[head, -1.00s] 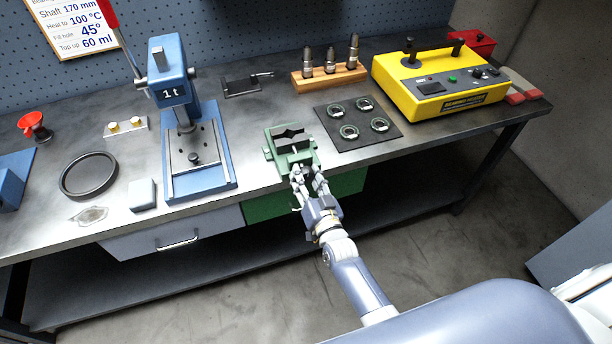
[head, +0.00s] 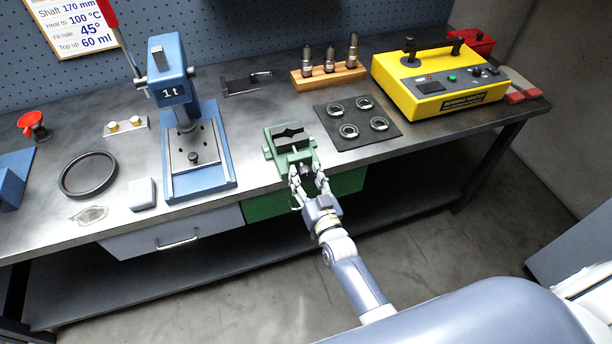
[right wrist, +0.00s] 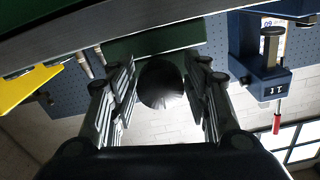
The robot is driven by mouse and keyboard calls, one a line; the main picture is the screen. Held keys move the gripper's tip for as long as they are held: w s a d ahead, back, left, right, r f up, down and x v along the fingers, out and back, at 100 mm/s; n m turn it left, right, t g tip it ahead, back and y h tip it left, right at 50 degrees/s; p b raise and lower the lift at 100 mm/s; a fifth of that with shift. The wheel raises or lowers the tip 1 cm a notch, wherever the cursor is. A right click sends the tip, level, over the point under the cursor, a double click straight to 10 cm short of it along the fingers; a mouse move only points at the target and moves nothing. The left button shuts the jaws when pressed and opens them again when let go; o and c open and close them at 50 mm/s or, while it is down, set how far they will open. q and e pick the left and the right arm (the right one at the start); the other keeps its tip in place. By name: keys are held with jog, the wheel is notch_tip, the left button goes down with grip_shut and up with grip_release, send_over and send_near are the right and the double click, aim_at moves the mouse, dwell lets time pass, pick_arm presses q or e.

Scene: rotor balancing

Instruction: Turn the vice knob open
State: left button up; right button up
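The green vice (head: 291,150) is at the bench's front edge in the head view, its dark jaws facing up. My right gripper (head: 309,174) is in front of it, its fingers pointing at its near side. In the right wrist view, a dark round knob (right wrist: 161,84) lies between the two fingers of my right gripper (right wrist: 162,95). A gap shows on each side of the knob, so the gripper is open around it and not gripping. In the head view the knob is small and mostly hidden by the fingers. My left gripper is not in view.
A blue press (head: 188,150) stands left of the vice. A dark mat (head: 357,139) with several rings lies to its right, near a wooden block (head: 329,77) with upright tools and a yellow machine (head: 440,85). A green drawer front (head: 270,207) is below the vice.

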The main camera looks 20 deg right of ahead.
jog(key=shift+o, duration=0.2)
jog(key=shift+s, duration=0.2)
jog(key=s, duration=1.1)
jog(key=shift+s+d, duration=0.2)
jog(key=shift+s, duration=0.1)
jog(key=s+a+f+n+g+y+b, duration=0.1)
jog(key=s+f+g, duration=0.4)
jog(key=f, duration=0.9)
jog(key=s+f+n+g+b, duration=0.1)
jog(key=s+f+g, duration=0.2)
jog(key=s+f, duration=0.8)
jog(key=s+d+f+n+g+b, duration=0.1)
jog(key=s+d+f+g, duration=0.2)
jog(key=s+f, duration=0.7)
jog(key=s+d+f+n+g+h+b, duration=0.1)
jog(key=s+d+f+g, duration=0.3)
jog(key=s+f, duration=0.6)
jog(key=s+g, duration=0.2)
jog(key=shift+s+f+h, duration=0.3)
jog(key=shift+s+f, duration=0.05)
jog(key=shift+f, duration=0.05)
